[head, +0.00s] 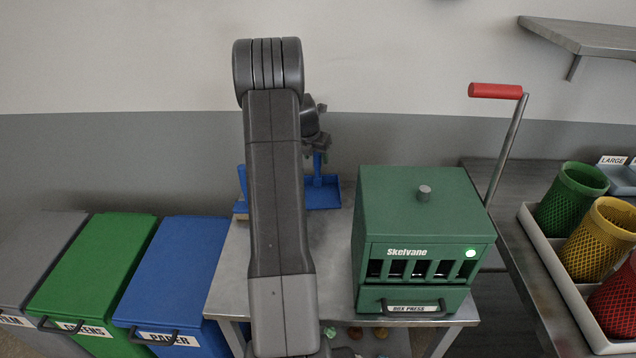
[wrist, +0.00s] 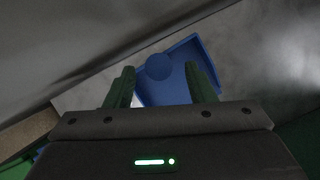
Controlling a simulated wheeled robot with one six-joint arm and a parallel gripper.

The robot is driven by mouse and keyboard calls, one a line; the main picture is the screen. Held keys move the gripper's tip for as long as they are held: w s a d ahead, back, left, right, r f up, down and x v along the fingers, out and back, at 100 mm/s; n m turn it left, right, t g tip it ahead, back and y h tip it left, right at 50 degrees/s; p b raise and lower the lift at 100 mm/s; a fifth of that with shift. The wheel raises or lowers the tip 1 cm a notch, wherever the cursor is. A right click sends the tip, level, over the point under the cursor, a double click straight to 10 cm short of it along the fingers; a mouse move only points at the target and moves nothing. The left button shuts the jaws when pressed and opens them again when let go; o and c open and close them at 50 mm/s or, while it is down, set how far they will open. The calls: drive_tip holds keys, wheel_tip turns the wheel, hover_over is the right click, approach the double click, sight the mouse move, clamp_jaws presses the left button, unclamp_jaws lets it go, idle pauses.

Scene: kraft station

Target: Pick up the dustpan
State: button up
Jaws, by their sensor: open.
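The blue dustpan (head: 324,196) lies at the back of the metal table, partly hidden behind my arm in the head view. Its handle (head: 317,165) stands upright. My gripper (head: 318,146) is above it, near the handle's top. In the wrist view the dustpan (wrist: 188,62) lies beyond the fingers, and the round end of the handle (wrist: 158,66) shows between the two fingertips. My gripper (wrist: 160,72) is open there, with a gap on each side of the handle and nothing held.
The green box press (head: 425,205) stands to the right on the metal table (head: 335,235). The wall is close behind the dustpan. Green (head: 95,260) and blue (head: 178,268) bins stand to the left. A blue piece (head: 242,183) shows left of my arm, mostly hidden.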

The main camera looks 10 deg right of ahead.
sight(317, 170)
drive_tip(key=shift+p+x, duration=0.35)
drive_tip(key=shift+x, duration=1.6)
drive_tip(key=shift+c, duration=0.4)
clamp_jaws()
